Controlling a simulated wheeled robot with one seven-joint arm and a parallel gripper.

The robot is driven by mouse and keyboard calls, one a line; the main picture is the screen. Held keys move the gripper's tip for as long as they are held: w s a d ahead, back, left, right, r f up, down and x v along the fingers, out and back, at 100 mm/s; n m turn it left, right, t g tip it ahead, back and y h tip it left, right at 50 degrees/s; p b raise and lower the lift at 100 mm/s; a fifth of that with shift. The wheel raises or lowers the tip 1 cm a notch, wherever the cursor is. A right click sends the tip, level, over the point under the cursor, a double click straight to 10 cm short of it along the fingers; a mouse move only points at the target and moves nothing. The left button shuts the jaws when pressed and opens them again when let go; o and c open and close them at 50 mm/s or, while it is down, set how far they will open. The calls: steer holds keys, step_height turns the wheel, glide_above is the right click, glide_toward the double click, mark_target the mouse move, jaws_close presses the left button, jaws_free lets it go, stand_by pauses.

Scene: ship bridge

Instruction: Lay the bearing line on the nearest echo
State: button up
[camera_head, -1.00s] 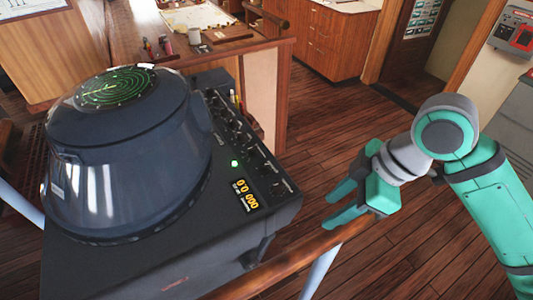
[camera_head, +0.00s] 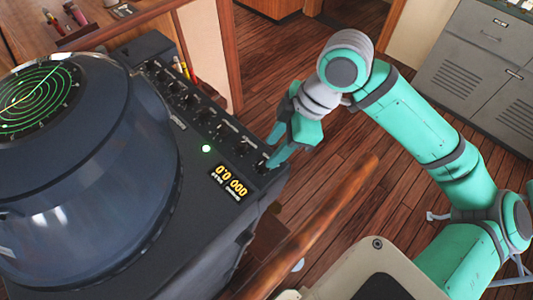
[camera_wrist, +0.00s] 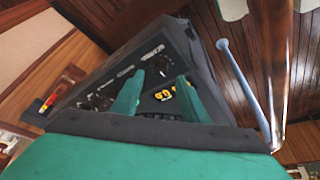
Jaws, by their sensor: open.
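The radar console's hooded display (camera_head: 85,180) fills the left of the head view. On its round screen (camera_head: 35,95) are green rings and a yellowish line; single echoes are too small to tell. The control panel (camera_head: 190,105) carries a row of knobs, a lit green lamp (camera_head: 206,149) and an orange digit readout (camera_head: 230,184). My gripper (camera_head: 271,160) is at the panel's near right end, by the last knob; contact cannot be told. In the wrist view its open fingers (camera_wrist: 158,92) are spread in front of the panel, with the readout (camera_wrist: 165,95) partly showing between them.
A wooden handrail (camera_head: 325,220) runs along the near side of the console, below my arm. Pens (camera_head: 182,68) stand at the panel's far edge. A grey cabinet (camera_head: 480,65) stands at the back right. Wooden floor (camera_head: 270,80) lies open between.

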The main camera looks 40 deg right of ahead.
mark_target(263, 161)
steer(key=shift+x, duration=2.6)
steer(key=shift+w, duration=0.1)
steer(key=shift+c, duration=0.6)
jaws_close()
